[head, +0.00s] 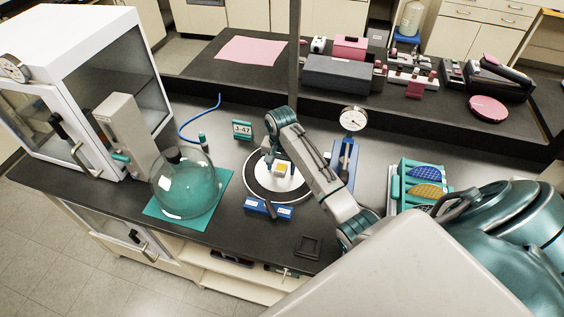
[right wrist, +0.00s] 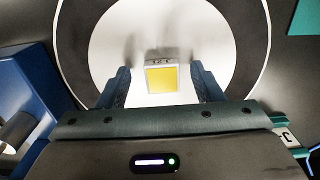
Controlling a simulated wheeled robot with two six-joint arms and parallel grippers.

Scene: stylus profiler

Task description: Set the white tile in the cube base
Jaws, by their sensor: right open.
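A small block with a yellow face and a white edge (right wrist: 161,79) sits on a round white disc (right wrist: 105,45) in the right wrist view; it looks like the tile piece. In the head view the yellow and white piece (head: 280,169) is near the disc's middle. My right gripper (right wrist: 160,70) is open, with one finger on each side of the piece and visible gaps to it. In the head view the hand is partly hidden by its own arm. A dark square frame (head: 309,247), possibly the cube base, lies near the bench's front edge. My left gripper is not in view.
A dial gauge on a blue stand (head: 342,165) is right of the disc. A blue labelled block (head: 267,208) lies in front. A glass flask (head: 185,185) on a teal mat and a white cabinet (head: 75,60) stand left. A teal rack (head: 421,185) is right.

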